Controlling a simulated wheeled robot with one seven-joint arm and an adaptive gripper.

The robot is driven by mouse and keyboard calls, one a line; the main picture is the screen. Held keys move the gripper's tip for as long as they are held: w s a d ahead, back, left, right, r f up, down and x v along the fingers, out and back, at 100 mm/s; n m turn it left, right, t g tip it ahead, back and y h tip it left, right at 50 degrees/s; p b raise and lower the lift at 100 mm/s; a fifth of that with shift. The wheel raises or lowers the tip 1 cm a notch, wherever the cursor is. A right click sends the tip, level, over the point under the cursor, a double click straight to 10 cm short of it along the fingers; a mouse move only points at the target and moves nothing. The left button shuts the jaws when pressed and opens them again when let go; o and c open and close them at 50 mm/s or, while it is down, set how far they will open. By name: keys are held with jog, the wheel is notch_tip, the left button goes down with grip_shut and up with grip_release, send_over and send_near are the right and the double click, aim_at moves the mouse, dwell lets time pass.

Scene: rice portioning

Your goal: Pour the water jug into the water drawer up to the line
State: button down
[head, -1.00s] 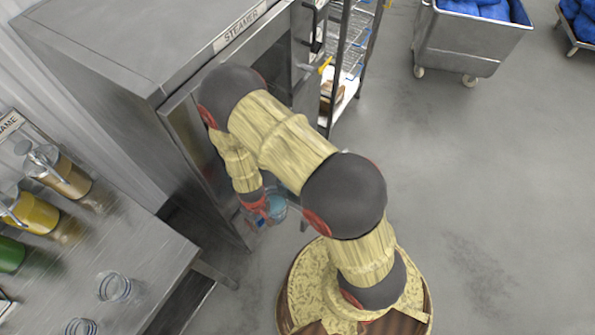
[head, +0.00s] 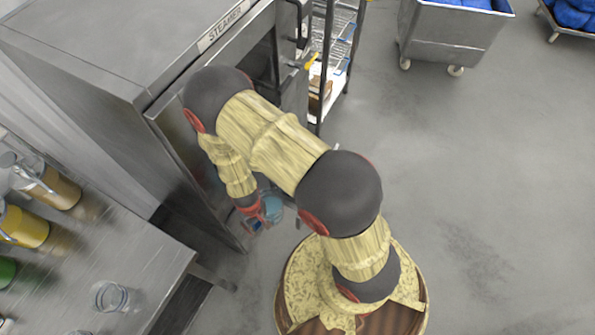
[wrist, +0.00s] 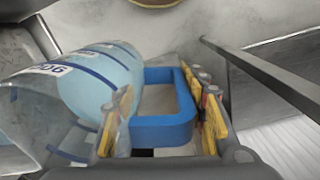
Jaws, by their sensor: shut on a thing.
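The water jug (wrist: 105,75) is clear with dark blue bands, a white label and pale blue water inside. It looks tilted in the wrist view. Its blue loop handle (wrist: 186,105) lies between the fingers of my gripper (wrist: 165,112), which is shut on it. In the head view the jug (head: 271,207) shows small, beside my gripper (head: 252,214) and close to the steamer's front. The steamer (head: 160,120) is a grey metal cabinet with a name label on its top edge. I cannot make out the water drawer or its line.
A metal counter (head: 150,265) at lower left holds jars and a clear glass (head: 110,296). A wire rack (head: 335,50) stands beyond the steamer. A grey cart (head: 450,35) with blue contents is at upper right. The floor to the right is clear.

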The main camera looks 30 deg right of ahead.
jog(key=s+d+r+b, duration=0.1)
jog(key=s+b, duration=0.3)
jog(key=s, duration=0.7)
jog(key=shift+r+b, duration=0.35)
jog(key=shift+r, duration=0.6)
